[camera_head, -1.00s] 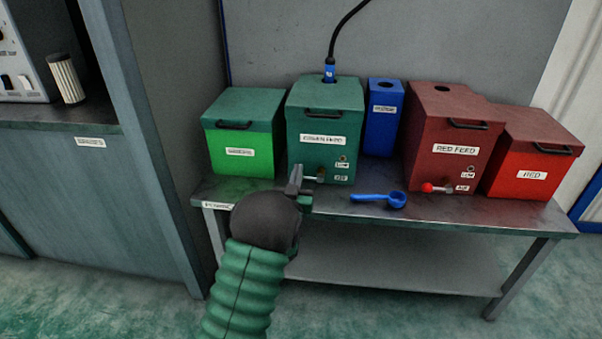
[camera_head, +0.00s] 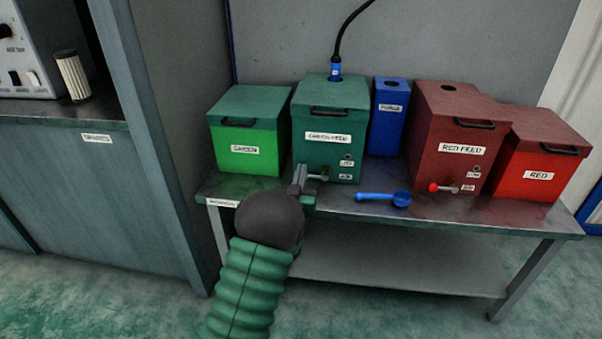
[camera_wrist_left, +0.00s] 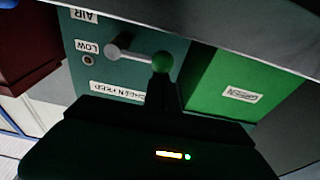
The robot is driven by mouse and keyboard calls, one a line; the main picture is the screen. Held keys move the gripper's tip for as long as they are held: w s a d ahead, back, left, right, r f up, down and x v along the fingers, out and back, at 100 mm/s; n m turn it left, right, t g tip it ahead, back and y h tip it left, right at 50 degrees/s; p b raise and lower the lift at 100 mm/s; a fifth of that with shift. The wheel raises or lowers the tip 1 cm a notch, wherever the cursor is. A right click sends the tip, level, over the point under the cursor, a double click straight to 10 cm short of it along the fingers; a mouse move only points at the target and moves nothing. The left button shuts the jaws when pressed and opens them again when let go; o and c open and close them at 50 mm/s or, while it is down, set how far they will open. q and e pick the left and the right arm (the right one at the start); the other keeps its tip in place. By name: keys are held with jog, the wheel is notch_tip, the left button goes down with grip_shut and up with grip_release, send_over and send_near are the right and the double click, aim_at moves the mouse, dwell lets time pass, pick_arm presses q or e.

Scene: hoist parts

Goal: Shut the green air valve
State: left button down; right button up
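The dark green GREEN FEED box (camera_head: 331,124) stands on the bench in the head view. Its air valve (camera_head: 325,178) sits low on the front, beside the AIR label, with its lever pointing left. In the left wrist view, which is upside down, the valve's grey pivot (camera_wrist_left: 113,52) and green knob (camera_wrist_left: 162,62) show clearly. My left gripper (camera_head: 299,178) is at the knob end of the lever and hides the knob in the head view. In the wrist view its dark finger reaches up to the knob; the finger gap and any contact are unclear. My right gripper is not in view.
A bright green box (camera_head: 247,138) stands left of the feed box. A blue box (camera_head: 388,125), a blue scoop (camera_head: 396,197), the RED FEED box (camera_head: 452,130) and a red box (camera_head: 535,160) are to the right. A hose (camera_head: 338,42) rises from the feed box top.

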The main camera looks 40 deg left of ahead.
pick_arm(q)
notch_tip(320, 180, up, 4)
jog(key=p, duration=0.3)
jog(key=p+v, duration=0.2)
jog(key=v, duration=0.7)
jog(key=shift+s+f+p, duration=0.2)
jog(key=shift+s+p, duration=0.05)
jog(key=shift+p, duration=0.05)
jog(key=shift+a, duration=0.1)
